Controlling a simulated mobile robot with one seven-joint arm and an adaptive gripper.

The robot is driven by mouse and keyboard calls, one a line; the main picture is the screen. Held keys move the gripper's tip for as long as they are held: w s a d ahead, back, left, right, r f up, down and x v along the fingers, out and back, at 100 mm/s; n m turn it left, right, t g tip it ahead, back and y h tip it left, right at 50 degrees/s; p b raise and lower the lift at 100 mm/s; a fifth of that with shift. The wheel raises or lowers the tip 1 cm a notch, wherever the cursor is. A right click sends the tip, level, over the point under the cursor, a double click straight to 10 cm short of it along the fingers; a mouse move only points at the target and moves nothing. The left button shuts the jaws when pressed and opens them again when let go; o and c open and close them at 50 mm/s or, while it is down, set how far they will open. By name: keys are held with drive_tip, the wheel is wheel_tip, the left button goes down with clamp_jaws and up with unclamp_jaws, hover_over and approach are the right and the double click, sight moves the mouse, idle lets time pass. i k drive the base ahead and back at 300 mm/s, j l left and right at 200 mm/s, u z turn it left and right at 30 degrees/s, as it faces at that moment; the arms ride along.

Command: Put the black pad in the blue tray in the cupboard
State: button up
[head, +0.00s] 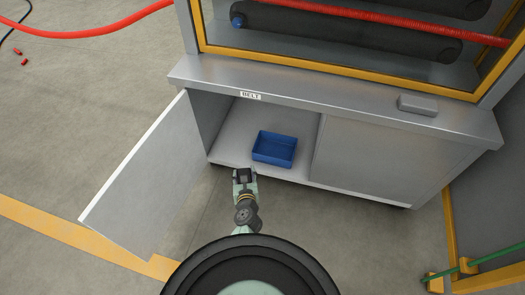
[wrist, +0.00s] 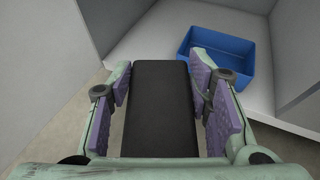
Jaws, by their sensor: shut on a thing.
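The black pad (wrist: 160,105) is held between the purple-padded fingers of my gripper (wrist: 162,95) in the wrist view, its far end pointing forward. In the head view my gripper (head: 244,176) is at the front of the open cupboard (head: 230,154), just short of the blue tray. The blue tray (head: 274,148) stands on the cupboard floor and looks empty in the head view. It also shows ahead and to the right in the wrist view (wrist: 233,49), where my right finger hides a little of its near left corner.
The cupboard's left door (head: 150,175) stands wide open to the left; the right door (head: 365,165) is shut. A grey block (head: 417,104) lies on the cupboard top. A red hose (head: 90,33) runs at the upper left. The cupboard floor beside the tray is bare.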

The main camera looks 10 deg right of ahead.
sight(281, 154)
drive_tip(key=i+j+z, duration=0.1)
drive_tip(key=j, duration=0.35)
drive_tip(key=i+j+z, duration=0.15)
drive_tip(key=j, duration=0.35)
drive_tip(key=z, duration=1.05)
drive_tip(key=i+j, duration=0.15)
drive_tip(key=i, duration=0.3)
drive_tip(key=i+j, duration=0.15)
drive_tip(key=i, duration=0.3)
